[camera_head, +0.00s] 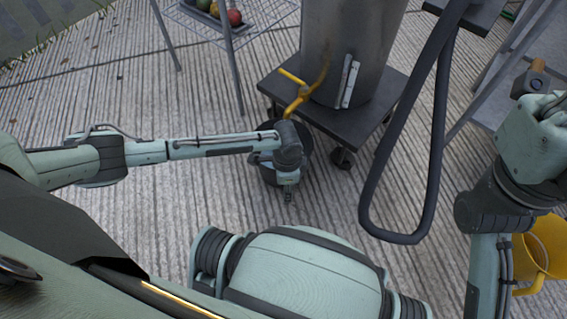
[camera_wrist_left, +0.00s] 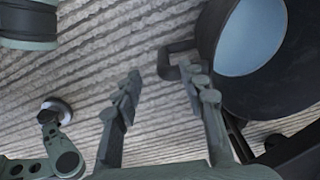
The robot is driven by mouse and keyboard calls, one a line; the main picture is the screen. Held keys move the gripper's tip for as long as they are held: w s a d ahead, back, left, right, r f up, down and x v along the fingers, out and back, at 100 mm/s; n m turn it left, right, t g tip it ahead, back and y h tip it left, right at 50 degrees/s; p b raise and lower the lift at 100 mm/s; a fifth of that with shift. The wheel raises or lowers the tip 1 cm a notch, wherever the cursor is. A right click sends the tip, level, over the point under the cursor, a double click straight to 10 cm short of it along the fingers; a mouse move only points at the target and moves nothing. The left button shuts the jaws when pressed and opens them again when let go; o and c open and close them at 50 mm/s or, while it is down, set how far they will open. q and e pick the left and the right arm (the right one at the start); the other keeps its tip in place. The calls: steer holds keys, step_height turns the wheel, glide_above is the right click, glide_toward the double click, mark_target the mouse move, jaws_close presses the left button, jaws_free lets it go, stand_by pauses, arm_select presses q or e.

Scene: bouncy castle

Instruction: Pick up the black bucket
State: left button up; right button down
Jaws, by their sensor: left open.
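The black bucket (camera_head: 306,150) stands on the grooved floor beside the wheeled dolly, partly hidden behind my left gripper in the head view. In the left wrist view the black bucket (camera_wrist_left: 262,92) fills the upper right, with a pale blue-grey inside. Its dark handle (camera_wrist_left: 170,62) sticks out to the left, just beyond and roughly between my fingertips. My left gripper (camera_head: 288,196) points down at the bucket's near side. In the left wrist view my left gripper (camera_wrist_left: 166,88) has its fingers apart and nothing between them.
A metal drum (camera_head: 350,40) with a yellow tap (camera_head: 300,92) stands on a dark dolly (camera_head: 385,100) close behind the bucket. A black hose loop (camera_head: 400,237) hangs at the right. A yellow bucket (camera_head: 545,240) is at the far right. A wire stand (camera_head: 240,30) holds coloured balls.

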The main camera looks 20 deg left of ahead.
arm_select(q)
steer(key=f+b, duration=0.1)
steer(key=f, duration=0.1)
steer(key=f+b, duration=0.1)
steer(key=f, duration=0.2)
steer(key=shift+w+d+f+b, duration=0.1)
steer(key=shift+w+f+b, duration=0.2)
steer(key=shift+b, duration=0.1)
jaws_close()
steer(key=shift+w+r, duration=0.1)
steer(key=shift+r, duration=0.05)
